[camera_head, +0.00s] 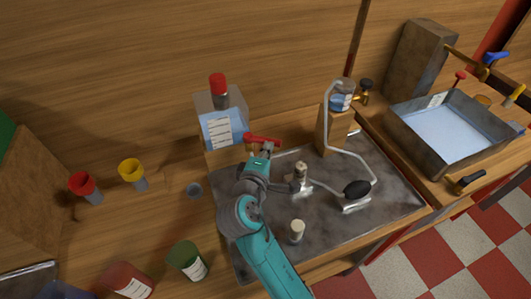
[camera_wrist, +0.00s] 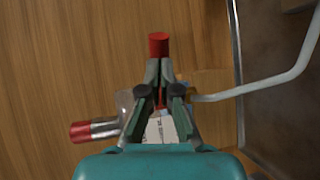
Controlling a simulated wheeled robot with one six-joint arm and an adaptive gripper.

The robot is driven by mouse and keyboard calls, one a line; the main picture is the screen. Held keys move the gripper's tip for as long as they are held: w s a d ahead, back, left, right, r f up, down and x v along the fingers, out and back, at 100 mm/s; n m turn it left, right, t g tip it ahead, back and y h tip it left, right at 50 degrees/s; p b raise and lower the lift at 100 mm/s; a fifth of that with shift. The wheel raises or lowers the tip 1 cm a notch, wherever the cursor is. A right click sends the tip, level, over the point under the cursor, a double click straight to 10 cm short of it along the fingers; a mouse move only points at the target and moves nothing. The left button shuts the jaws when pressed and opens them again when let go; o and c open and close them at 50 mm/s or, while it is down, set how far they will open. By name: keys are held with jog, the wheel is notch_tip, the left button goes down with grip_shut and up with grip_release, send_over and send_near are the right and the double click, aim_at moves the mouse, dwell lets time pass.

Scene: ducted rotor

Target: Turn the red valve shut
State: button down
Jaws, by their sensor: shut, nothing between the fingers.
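A red lever (camera_head: 262,140), which looks like the red valve, lies roughly level at the right side of a clear tank of blue liquid (camera_head: 222,128). In the wrist view one end of the red lever (camera_wrist: 158,45) shows beyond my fingertips, and a bit of red shows between the fingers. My gripper (camera_head: 266,147) is shut and empty, right at the lever. In the wrist view my gripper (camera_wrist: 157,75) covers the lever's middle. I cannot tell whether the fingers touch it. A red-capped grey cylinder (camera_head: 218,90) stands at the tank's top; its red cap (camera_wrist: 80,132) shows at left.
Small fittings (camera_head: 300,175) stand on the grey tray (camera_head: 392,205). A basin (camera_head: 447,130) stands at right.

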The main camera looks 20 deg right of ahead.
aim_at(276, 141)
jog(key=shift+w+d+n+t+y, duration=0.15)
jog(key=shift+d+n+t+y, duration=0.2)
jog(key=shift+n+y, duration=0.2)
dwell(0.4)
jog(key=shift+w+d+n+t+y, duration=0.35)
jog(key=shift+d+n+t+y, duration=0.15)
jog(key=shift+n+y, duration=0.5)
jog(key=shift+w+d+n+t+y, duration=0.35)
jog(key=shift+d+n+y, duration=0.25)
jog(key=shift+y, duration=0.55)
jog(key=shift+w+d, duration=0.3)
jog(key=shift+w, duration=0.45)
